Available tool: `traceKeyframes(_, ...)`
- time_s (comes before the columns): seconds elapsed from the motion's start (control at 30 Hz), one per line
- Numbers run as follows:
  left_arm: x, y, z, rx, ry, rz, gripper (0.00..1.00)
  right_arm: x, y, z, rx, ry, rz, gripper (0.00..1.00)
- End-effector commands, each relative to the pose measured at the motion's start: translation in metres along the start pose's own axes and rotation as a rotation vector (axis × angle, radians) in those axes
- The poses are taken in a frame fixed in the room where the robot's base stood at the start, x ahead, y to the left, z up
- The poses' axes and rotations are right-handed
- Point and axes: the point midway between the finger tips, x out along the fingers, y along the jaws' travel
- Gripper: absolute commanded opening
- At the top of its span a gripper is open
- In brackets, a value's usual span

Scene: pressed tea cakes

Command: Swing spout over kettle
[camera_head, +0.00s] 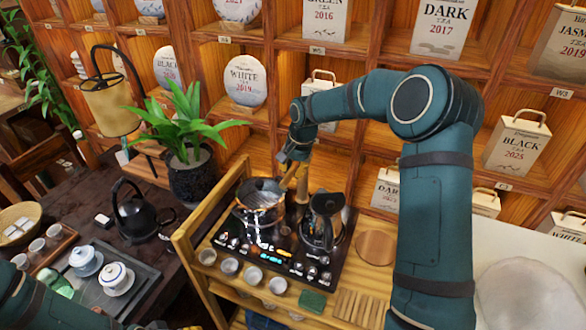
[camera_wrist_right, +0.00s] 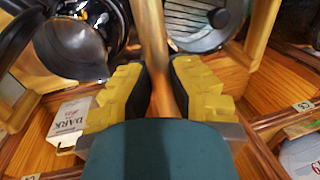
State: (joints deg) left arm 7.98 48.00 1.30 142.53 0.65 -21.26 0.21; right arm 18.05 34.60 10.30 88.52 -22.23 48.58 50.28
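The tea stove (camera_head: 268,257) is a black panel on a wooden stand. A dark kettle (camera_head: 326,212) sits on its right side and a glass pot (camera_head: 258,197) on its left. The brown spout post (camera_head: 293,214) stands between them; its upper part is largely hidden by my right gripper (camera_head: 293,177). In the right wrist view, the yellow-padded fingers of this gripper (camera_wrist_right: 160,88) are closed around the brown spout (camera_wrist_right: 152,30). The kettle (camera_wrist_right: 75,42) is at upper left there and the pot (camera_wrist_right: 197,25) at upper right. Only part of my left arm shows, at bottom left.
Shelves of boxed tea (camera_head: 517,143) rise behind the stove. Small cups (camera_head: 229,267) line its front edge. A potted plant (camera_head: 192,178) and another black kettle (camera_head: 138,215) stand left. A round wooden board (camera_head: 376,247) lies to the right.

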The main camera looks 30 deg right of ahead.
Motion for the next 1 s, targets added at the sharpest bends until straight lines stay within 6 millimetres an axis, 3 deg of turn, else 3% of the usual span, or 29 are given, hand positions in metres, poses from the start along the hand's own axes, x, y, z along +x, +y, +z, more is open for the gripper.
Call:
traceKeyframes(0.47,-0.003,0.001,-0.001,0.000,0.000,0.001,0.53,0.001,0.009,0.001,-0.076,-0.021,0.006,0.00)
traceKeyframes(1.0,-0.021,0.007,-0.002,0.000,0.000,0.004,0.53,-0.006,0.046,-0.011,-0.491,-0.109,0.005,0.00)
